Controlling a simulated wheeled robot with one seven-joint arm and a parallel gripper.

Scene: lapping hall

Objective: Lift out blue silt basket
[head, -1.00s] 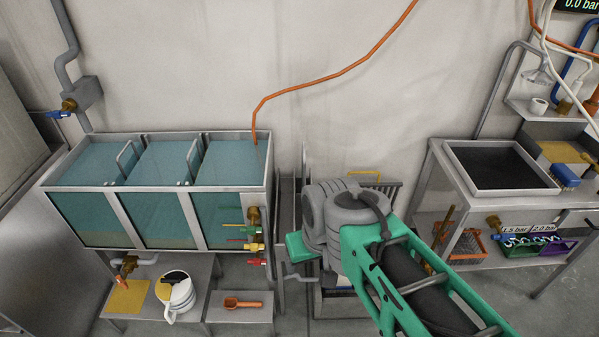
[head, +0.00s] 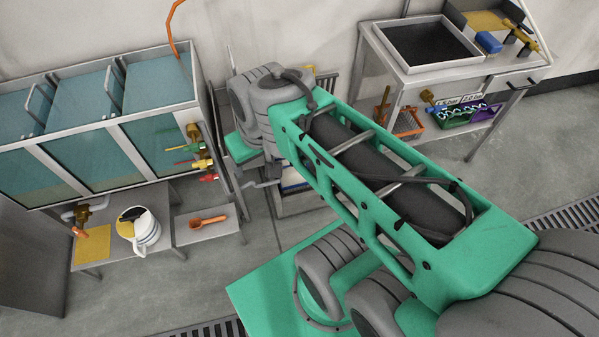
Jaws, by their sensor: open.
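I cannot clearly make out a blue silt basket in the head view. A grey open-framed unit (head: 300,203) stands behind and below my arm, with a small bluish-white patch inside it; most of it is hidden by my arm. My green and grey arm reaches across the middle, its wrist end over this unit. My gripper's fingers are not visible.
A three-part tank (head: 75,150) of teal water stands at left, with coloured valves (head: 200,160) at its corner. Below are a white jug (head: 146,232) and an orange scoop (head: 207,221). At right, a bench (head: 400,75) has a dark tray, with orange, green and purple bins below.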

